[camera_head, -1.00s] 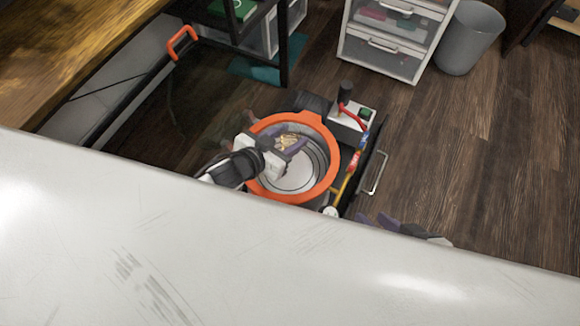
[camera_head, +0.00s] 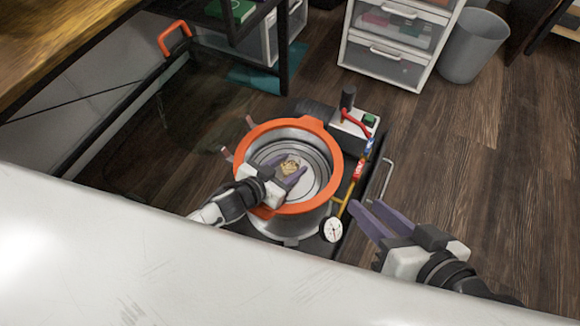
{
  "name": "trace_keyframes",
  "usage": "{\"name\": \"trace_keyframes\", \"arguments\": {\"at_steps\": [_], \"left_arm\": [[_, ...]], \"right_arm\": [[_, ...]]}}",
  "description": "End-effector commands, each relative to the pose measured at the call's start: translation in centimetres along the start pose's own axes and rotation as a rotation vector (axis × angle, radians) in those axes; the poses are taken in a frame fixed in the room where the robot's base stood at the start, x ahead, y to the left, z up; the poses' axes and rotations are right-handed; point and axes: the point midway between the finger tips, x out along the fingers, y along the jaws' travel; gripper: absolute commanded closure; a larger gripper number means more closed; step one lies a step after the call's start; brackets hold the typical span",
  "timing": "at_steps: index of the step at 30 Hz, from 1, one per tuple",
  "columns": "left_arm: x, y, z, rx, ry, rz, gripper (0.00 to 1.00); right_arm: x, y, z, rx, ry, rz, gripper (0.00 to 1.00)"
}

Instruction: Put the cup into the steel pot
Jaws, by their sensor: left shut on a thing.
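The steel pot (camera_head: 316,150) has a wide orange rim and stands open on a dark base on the floor. My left gripper (camera_head: 292,174) reaches over the pot's near-left rim, with its fingers over the opening. It is shut on a small tan, patterned thing, seemingly the cup (camera_head: 289,167), which is partly hidden by the fingers. I cannot tell whether the cup touches the pot's floor. My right gripper (camera_head: 366,208) is empty, right of the pot and low in the picture, its purple fingers apart.
A round gauge (camera_head: 332,230), hoses and a pump (camera_head: 349,127) stand at the pot's right. A white drawer unit (camera_head: 385,62) and a grey bin (camera_head: 473,46) are at the back. A large white surface (camera_head: 150,265) fills the foreground. The wooden floor at right is clear.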

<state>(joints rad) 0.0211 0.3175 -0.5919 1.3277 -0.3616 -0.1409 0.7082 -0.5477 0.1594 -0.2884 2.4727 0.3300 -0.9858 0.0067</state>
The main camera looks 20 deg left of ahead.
Motion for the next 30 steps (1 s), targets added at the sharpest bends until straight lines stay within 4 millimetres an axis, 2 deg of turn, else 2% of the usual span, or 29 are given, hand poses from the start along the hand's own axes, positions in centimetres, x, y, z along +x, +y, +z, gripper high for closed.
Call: {"name": "trace_keyframes", "arguments": {"at_steps": [19,20,22,23,30], "left_arm": [[0.5,0.0,0.9,0.000,0.001,0.000,0.81],[0.5,0.0,1.0,0.000,0.000,0.000,0.54],[0.5,0.0,1.0,0.001,-0.001,0.000,0.43],[0.5,0.0,1.0,0.001,-0.001,-0.001,0.39],[0.5,0.0,1.1,0.002,-0.003,0.000,0.39]], "right_arm": [[-0.1,-0.2,-0.2,0.005,0.014,-0.010,0.69],[-0.1,-0.2,-0.2,0.005,0.015,-0.011,0.69],[-0.1,-0.2,-0.3,0.004,0.016,-0.011,0.69],[-0.1,-0.3,-0.3,0.004,0.017,-0.011,0.69],[-0.1,-0.3,-0.3,0.004,0.018,-0.011,0.69]]}}
